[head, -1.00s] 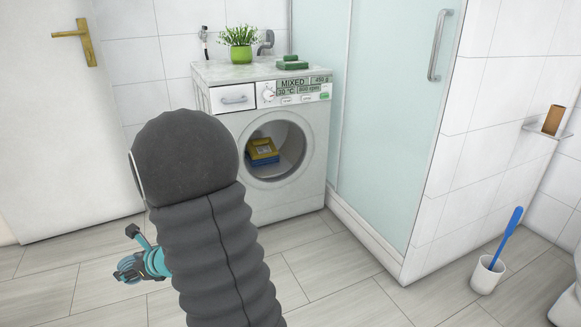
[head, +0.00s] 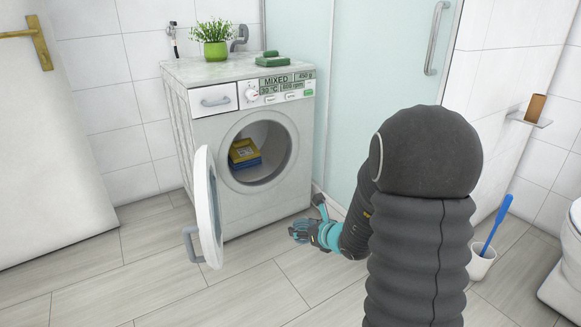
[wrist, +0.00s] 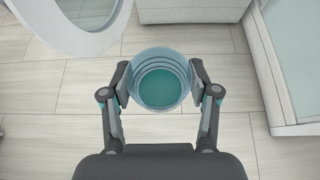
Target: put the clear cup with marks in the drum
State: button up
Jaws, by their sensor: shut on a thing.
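The clear cup (wrist: 160,66) is in the wrist view, between the two fingers of my gripper (wrist: 160,84), which is shut on its sides. I look into its round open mouth; teal shows at its bottom. I cannot make out its marks. In the head view my gripper (head: 306,232) is low, in front of the washing machine's right side, outside the drum; the cup is not clear there. The drum (head: 276,168) is open at the front of the washing machine (head: 235,205) and holds a yellow and blue item (head: 244,154).
The round washer door (head: 208,205) stands swung open to the left of the drum opening, its handle low. A glass shower panel (head: 345,110) is close on the right. A toilet brush (head: 483,262) stands further right. Floor in front of the washer is clear.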

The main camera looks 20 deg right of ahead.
aim_at(254, 173)
jog(key=z, duration=0.05)
jog(key=i, duration=1.65)
